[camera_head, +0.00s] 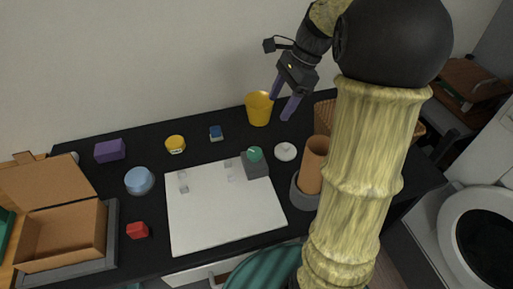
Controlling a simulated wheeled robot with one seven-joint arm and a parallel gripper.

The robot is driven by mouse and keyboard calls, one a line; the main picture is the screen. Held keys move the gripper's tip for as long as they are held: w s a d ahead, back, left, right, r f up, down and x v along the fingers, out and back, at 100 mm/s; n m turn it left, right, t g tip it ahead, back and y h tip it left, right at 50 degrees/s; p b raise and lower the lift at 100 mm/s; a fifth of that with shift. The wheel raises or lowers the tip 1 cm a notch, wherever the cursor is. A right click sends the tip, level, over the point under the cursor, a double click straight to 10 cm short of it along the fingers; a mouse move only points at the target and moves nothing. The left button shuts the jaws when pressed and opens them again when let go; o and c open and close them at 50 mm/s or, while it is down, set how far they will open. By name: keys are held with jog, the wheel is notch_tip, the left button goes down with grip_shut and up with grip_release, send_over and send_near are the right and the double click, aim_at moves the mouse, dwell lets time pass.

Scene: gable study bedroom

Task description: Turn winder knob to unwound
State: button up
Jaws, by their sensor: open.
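A small grey box (257,168) with a round green knob (254,154) on it stands at the right back edge of the white board; this looks like the winder. A small light mark shows by the knob, but its turn position is too small to read. My gripper (281,107) has purple fingers, spread apart and empty. It hangs above the back of the black table, up and to the right of the knob, and does not touch it.
A yellow cup (259,108) stands close by my gripper. A white lidded disc (285,151) and a brown cylinder in a grey holder (304,196) stand right of the grey box.

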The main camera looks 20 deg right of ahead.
aim_at(254, 152)
jog(key=b+x, duration=0.3)
jog(key=x, duration=1.4)
jog(key=shift+s+a, duration=0.1)
jog(key=shift+r, duration=0.1)
jog(key=shift+c, duration=0.4)
jog(key=c, duration=0.9)
jog(key=shift+r+n+p, duration=0.1)
jog(key=shift+n+p, duration=0.3)
jog(key=shift+p, duration=0.05)
